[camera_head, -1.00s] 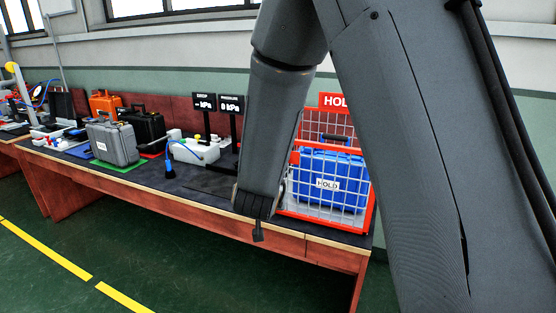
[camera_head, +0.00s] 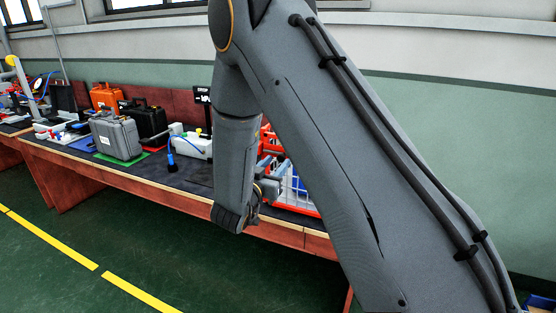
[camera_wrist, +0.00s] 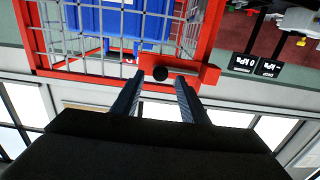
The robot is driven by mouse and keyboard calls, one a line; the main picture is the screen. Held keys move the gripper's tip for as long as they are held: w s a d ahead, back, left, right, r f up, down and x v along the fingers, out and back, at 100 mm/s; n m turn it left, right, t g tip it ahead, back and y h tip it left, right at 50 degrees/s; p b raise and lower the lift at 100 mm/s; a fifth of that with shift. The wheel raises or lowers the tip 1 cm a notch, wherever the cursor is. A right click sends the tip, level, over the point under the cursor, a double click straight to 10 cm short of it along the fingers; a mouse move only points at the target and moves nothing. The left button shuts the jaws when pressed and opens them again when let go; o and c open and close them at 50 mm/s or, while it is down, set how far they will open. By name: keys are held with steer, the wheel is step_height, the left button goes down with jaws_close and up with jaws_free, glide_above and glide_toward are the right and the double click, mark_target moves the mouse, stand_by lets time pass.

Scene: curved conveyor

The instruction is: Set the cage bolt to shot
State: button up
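The red cage (camera_wrist: 205,35) with grey wire mesh fills the top of the wrist view, which is upside down. A blue case (camera_wrist: 120,18) is inside it. A round black knob (camera_wrist: 160,73), apparently the bolt's, sits on a red bar (camera_wrist: 208,74) at the cage's edge. My gripper (camera_wrist: 158,80) is open, with one finger on each side of the knob; contact cannot be told. In the head view my gripper (camera_head: 276,166) is at the cage (camera_head: 299,208), which my arm mostly hides. Whether the bolt is shot cannot be told.
The bench (camera_head: 180,191) runs left from the cage. On it stand a grey case (camera_head: 117,139), a black case (camera_head: 149,121), an orange case (camera_head: 105,97) and a white pump-like unit (camera_head: 195,145). The floor in front is clear.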

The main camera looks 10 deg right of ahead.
steer(key=shift+x, duration=1)
steer(key=shift+c, duration=0.2)
